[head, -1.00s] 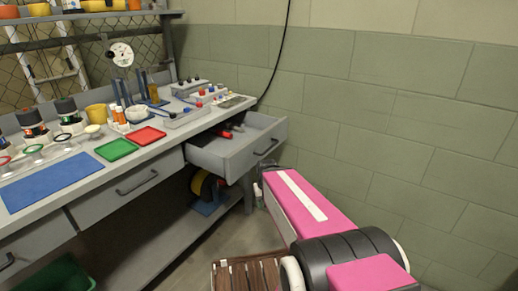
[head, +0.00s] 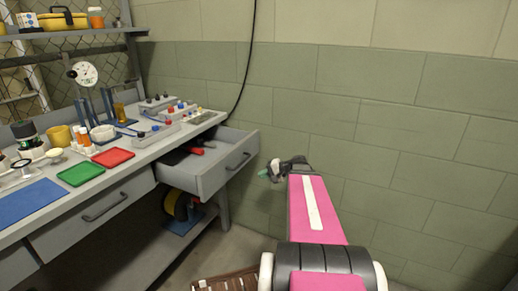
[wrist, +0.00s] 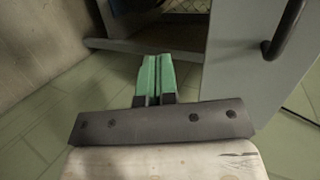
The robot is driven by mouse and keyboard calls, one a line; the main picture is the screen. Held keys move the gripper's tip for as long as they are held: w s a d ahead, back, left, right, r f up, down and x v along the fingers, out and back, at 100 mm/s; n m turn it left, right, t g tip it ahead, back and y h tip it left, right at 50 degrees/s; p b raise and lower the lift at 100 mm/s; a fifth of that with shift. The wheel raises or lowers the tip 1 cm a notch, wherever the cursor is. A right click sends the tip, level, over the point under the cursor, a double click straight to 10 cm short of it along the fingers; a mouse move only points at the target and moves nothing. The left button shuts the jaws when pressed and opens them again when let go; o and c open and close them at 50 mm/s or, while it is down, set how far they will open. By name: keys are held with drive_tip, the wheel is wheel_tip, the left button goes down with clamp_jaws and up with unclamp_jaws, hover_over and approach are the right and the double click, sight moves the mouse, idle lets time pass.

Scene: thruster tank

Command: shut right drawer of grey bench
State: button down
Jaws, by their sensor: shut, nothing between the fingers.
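The right drawer (head: 214,178) of the grey bench (head: 140,160) stands pulled open, with dark and red items lying inside it. Its dark bar handle (head: 238,161) is on the front panel. My gripper (head: 264,172) is at the right of the drawer front, apart from it in the head view. In the wrist view the green fingers of my gripper (wrist: 156,62) are together and empty. A grey panel with a dark handle (wrist: 285,32) is to their right, which looks like the drawer front.
The bench's middle drawer (head: 95,215) is shut. Small boxes, trays and bottles cover the bench top. A green block wall (head: 400,150) stands behind and right of my arm. A wooden slatted thing (head: 225,282) is on the floor below.

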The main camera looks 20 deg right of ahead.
drive_tip(key=w+d+r+m+t+y, duration=0.2)
drive_tip(key=d+r+t, duration=0.5)
drive_tip(key=d, duration=0.5)
drive_tip(key=g, duration=0.1)
approach(255, 146)
drive_tip(key=x, duration=0.7)
drive_tip(key=shift+a+r, duration=0.15)
drive_tip(key=shift+a, duration=0.2)
drive_tip(key=x, duration=2.4)
drive_tip(key=shift+w+a+f, duration=0.1)
drive_tip(key=shift+w+f, duration=0.15)
drive_tip(key=shift+w, duration=0.1)
drive_tip(key=shift+w+a, duration=0.1)
